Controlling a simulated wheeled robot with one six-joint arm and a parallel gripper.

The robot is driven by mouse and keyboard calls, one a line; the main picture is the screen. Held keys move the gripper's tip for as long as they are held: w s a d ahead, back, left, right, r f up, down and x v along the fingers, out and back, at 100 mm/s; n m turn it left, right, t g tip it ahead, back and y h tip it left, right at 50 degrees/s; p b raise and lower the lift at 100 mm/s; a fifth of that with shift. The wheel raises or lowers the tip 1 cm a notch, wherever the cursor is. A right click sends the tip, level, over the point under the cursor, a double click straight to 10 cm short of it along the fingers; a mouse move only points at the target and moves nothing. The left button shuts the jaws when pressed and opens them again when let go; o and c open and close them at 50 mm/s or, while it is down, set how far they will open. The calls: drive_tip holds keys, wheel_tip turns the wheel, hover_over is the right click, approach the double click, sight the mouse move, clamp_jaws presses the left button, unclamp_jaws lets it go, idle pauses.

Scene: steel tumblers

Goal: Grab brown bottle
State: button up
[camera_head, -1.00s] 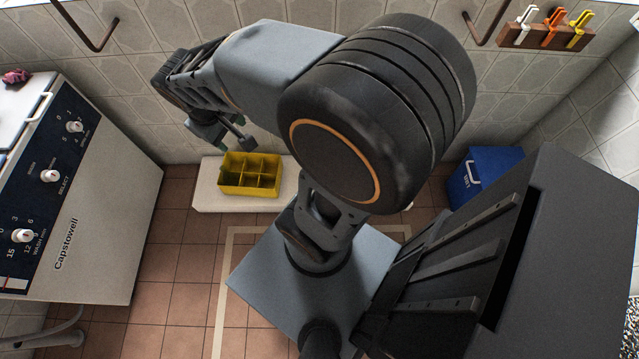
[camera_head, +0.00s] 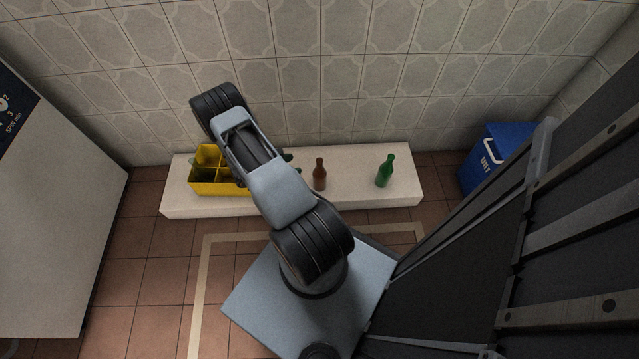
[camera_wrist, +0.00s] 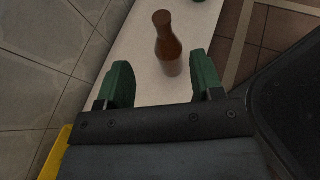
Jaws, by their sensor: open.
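The brown bottle (camera_head: 319,175) stands upright on a white bench, right of my arm in the head view. In the wrist view the brown bottle (camera_wrist: 167,45) lies ahead of my gripper (camera_wrist: 160,80), roughly in line with the gap between the two green fingers. The fingers are apart with nothing between them, and the bottle appears beyond their tips. In the head view my arm hides most of the gripper; a little green shows beside the arm, left of the bottle.
A green bottle (camera_head: 386,171) stands on the white bench (camera_head: 350,196), right of the brown one. A yellow divided crate (camera_head: 205,187) sits at the bench's left end, partly behind my arm, with a dark bottle-like shape inside. A blue bin (camera_head: 488,160) stands right of the bench.

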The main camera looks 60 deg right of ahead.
drive_tip(key=b, duration=0.2)
hover_over(320, 175)
drive_tip(key=w+a, duration=0.2)
drive_tip(key=w, duration=0.1)
wheel_tip(320, 175, down, 5)
drive_tip(key=shift+n, duration=0.3)
drive_tip(key=shift+d+r+b+x, duration=0.15)
drive_tip(key=shift+b+x, duration=0.5)
drive_tip(key=shift+x, duration=0.9)
drive_tip(key=shift+d+r+b+x, duration=0.15)
drive_tip(key=shift+b+x, duration=0.5)
drive_tip(key=shift+x, duration=0.95)
drive_tip(key=shift+w+a+r, duration=0.1)
clamp_jaws()
